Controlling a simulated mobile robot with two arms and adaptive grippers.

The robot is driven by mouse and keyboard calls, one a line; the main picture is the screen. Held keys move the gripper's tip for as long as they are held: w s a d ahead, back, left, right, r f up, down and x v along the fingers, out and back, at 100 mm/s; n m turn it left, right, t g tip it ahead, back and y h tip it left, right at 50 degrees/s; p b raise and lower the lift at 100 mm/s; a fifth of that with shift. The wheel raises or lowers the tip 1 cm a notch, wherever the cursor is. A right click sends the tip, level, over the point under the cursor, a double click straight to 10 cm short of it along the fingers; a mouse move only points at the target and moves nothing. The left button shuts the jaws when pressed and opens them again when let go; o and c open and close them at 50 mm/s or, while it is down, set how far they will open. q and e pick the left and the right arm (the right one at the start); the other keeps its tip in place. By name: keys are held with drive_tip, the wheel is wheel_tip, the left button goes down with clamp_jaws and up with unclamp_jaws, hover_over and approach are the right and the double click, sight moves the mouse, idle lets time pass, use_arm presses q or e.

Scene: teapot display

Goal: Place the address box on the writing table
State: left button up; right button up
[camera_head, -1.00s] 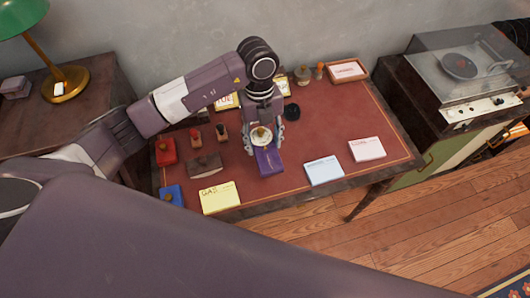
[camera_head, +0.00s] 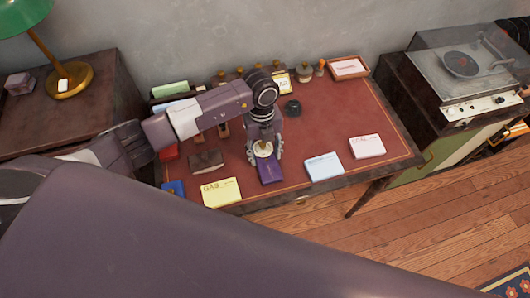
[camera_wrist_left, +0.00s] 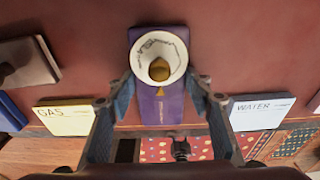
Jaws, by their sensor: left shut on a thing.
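A purple box (camera_head: 271,174) with a white round cup-like piece and a brass knob on top is at the front middle of the red-topped writing table (camera_head: 330,122). It fills the centre of the left wrist view (camera_wrist_left: 160,110). My left gripper (camera_head: 265,157) points down over it, with one finger along each side, shut on it. The fingers also show in the left wrist view (camera_wrist_left: 162,98). Whether the underside of the box rests on the table top cannot be told. My right gripper is out of view.
Yellow GAS cards (camera_head: 222,192) lie left of the box, blue WATER cards (camera_head: 324,167) and pink cards (camera_head: 367,147) to its right. A brown blotter (camera_head: 207,161) and blue pad (camera_head: 173,188) are at left. A tray (camera_head: 347,68) stands at the back.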

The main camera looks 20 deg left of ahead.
sight(263, 152)
use_arm(q)
drive_tip(key=o, duration=1.2)
drive_tip(key=shift+o, duration=0.2)
drive_tip(key=shift+r, duration=0.1)
wheel_tip(263, 152, up, 12)
drive_tip(key=w+a+b, duration=0.1)
drive_tip(key=b, duration=0.1)
